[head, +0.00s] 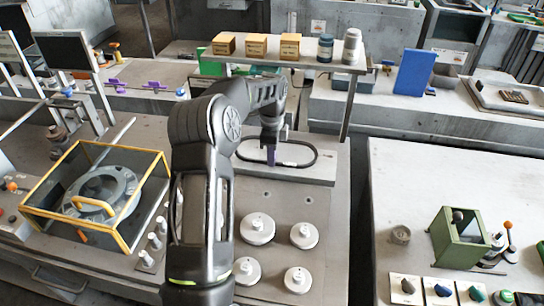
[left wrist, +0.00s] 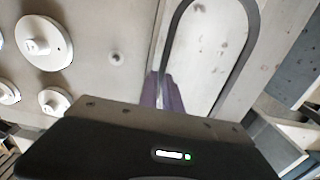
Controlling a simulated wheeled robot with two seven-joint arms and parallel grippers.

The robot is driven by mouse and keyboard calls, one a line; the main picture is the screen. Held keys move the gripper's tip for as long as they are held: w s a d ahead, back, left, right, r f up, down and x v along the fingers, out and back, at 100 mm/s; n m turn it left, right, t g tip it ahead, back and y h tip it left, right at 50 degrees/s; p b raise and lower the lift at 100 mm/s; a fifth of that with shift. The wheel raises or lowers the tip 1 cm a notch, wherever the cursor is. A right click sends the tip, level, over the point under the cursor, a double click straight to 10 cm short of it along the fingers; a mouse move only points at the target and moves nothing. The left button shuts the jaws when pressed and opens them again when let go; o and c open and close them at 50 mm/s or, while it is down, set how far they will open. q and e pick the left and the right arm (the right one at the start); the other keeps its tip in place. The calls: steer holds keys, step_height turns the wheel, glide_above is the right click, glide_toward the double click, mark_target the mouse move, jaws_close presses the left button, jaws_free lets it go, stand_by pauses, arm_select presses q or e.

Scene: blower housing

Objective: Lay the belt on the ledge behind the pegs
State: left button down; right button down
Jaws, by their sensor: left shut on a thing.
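The belt (head: 314,153) is a thin black loop, stretched long from left to right over the pale ledge (head: 310,175) at the back of the grey worktop. My left gripper (head: 271,157) has purple fingers and is shut on the near side of the belt. In the left wrist view the fingers (left wrist: 163,92) pinch one strand, and the belt (left wrist: 243,55) curves away above. I cannot tell whether the belt touches the ledge. White round pegs on discs (head: 257,228) stand on the worktop in front of the ledge. My right gripper is not in view.
A yellow-framed clear box (head: 95,195) stands left of my left arm. A raised shelf (head: 290,62) with wooden blocks and jars spans behind the ledge, its post at the right. A green stand (head: 460,238) and coloured knobs are on the right table.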

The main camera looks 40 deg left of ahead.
arm_select(q)
steer(key=shift+f, duration=0.2)
steer(key=shift+f+b, duration=0.3)
steer(key=shift+f, duration=0.4)
stand_by(0.6)
steer(key=c, duration=1.5)
jaws_free()
steer(key=shift+o, duration=0.2)
steer(key=shift+r, duration=0.15)
steer(key=shift+r+p, duration=0.6)
steer(key=shift+r, duration=0.55)
